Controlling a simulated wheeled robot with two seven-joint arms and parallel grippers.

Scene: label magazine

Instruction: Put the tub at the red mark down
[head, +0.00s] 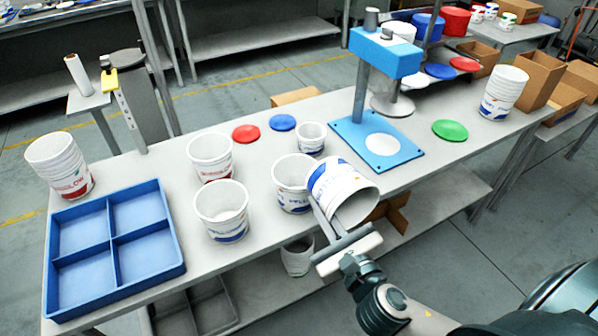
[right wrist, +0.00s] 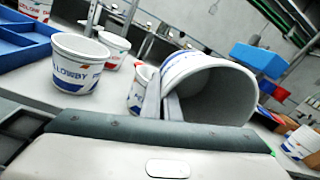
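My right gripper (head: 320,214) is shut on the wall of a white tub (head: 338,184) with blue print, one finger on each side of its rim. The tub is tilted, its open mouth facing down and right, above the table's front edge. The right wrist view shows the fingers (right wrist: 160,98) pinching the held tub (right wrist: 205,75). A flat red disc (head: 246,133) lies on the table behind the standing tubs; I cannot tell whether it is a mark or a lid. My left gripper is not in view.
Upright tubs stand close left of the held one (head: 292,182), (head: 221,211), (head: 210,157). A blue divided tray (head: 112,247) is at the left. A blue press (head: 376,140) stands behind right. A blue disc (head: 282,122) and a green disc (head: 449,130) lie flat.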

